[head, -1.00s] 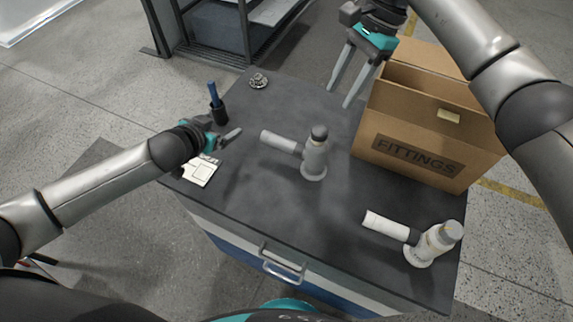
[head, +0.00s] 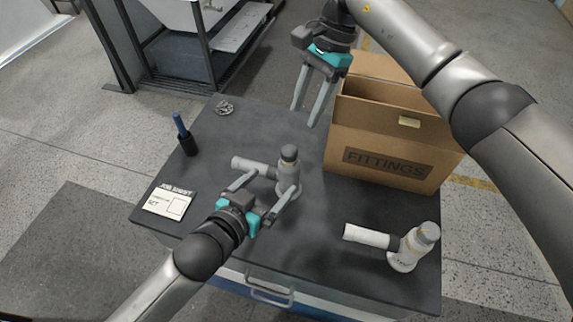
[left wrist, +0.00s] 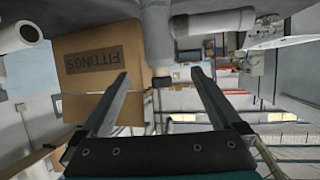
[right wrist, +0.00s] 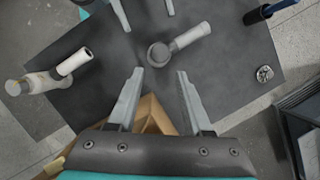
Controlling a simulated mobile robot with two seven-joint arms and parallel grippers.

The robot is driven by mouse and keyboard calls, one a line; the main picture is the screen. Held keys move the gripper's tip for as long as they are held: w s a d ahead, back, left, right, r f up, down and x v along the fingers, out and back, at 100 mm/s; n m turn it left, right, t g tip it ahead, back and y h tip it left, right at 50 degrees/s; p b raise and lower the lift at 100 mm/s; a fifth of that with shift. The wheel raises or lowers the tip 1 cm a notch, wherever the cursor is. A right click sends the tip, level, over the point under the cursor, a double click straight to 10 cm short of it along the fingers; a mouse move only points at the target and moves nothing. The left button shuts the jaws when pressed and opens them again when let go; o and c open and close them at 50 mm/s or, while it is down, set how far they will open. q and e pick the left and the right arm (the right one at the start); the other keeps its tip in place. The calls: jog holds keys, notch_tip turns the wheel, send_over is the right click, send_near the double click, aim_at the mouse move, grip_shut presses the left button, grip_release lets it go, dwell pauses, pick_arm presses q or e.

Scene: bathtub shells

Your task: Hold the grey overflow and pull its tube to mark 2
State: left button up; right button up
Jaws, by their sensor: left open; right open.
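The grey overflow (head: 289,172) stands upright on the dark worktop, its light tube (head: 244,165) pointing left. It also shows in the right wrist view (right wrist: 160,54), seen from above, and upside down at the top of the left wrist view (left wrist: 158,40). My left gripper (head: 268,186) is open, low in front of the overflow, its fingers spread toward the body and the tube, with nothing between them gripped. My right gripper (head: 306,108) is open and empty, raised at the back of the worktop beside the box. Marks on the tube are too small to read.
A white overflow (head: 404,247) with a white tube (head: 367,236) stands at the front right. The FITTINGS box (head: 389,163) stands at the back right. A job sheet (head: 168,203), a blue pen in a dark holder (head: 187,142) and a small metal part (head: 224,107) are on the left.

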aim_at(295, 160)
pick_arm(q)
jog(key=x, duration=1.3)
jog(key=shift+c, duration=0.2)
